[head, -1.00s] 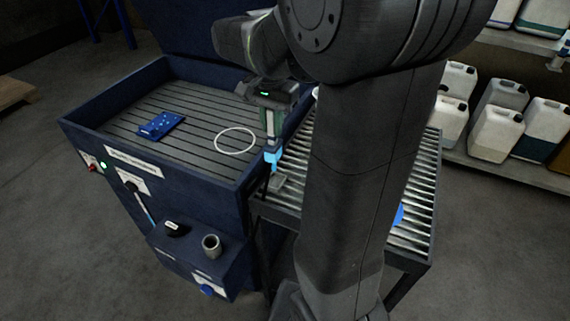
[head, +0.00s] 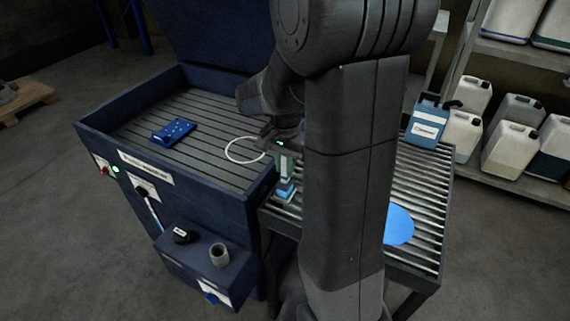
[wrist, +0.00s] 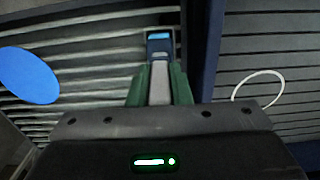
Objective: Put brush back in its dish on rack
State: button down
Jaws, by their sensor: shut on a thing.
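My gripper (head: 284,160) points down over the left edge of the roller rack (head: 420,190), beside the wash basin. Its green fingers are shut on the pale handle of the brush (head: 286,188), whose blue head hangs downward. In the wrist view the fingers (wrist: 159,84) hold the brush (wrist: 159,50) upright in the picture, with the rollers behind it. Whether the blue head touches the rollers cannot be told. A flat round blue thing (head: 399,225) lies on the rollers, partly behind my arm; it also shows in the wrist view (wrist: 28,76). I cannot tell whether it is the dish.
The dark blue basin (head: 262,196) has a slatted floor with a blue plate (head: 173,132) and a white ring (head: 244,150). A blue canister (head: 427,128) stands at the rack's far end. White jugs (head: 515,150) fill the shelf behind. My arm hides the rack's middle.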

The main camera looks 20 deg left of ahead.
jog(key=shift+f, duration=0.2)
jog(key=c, duration=1.3)
grip_release()
jog(key=shift+r, duration=0.1)
notch_tip(320, 180, up, 12)
jog(key=shift+r, duration=0.15)
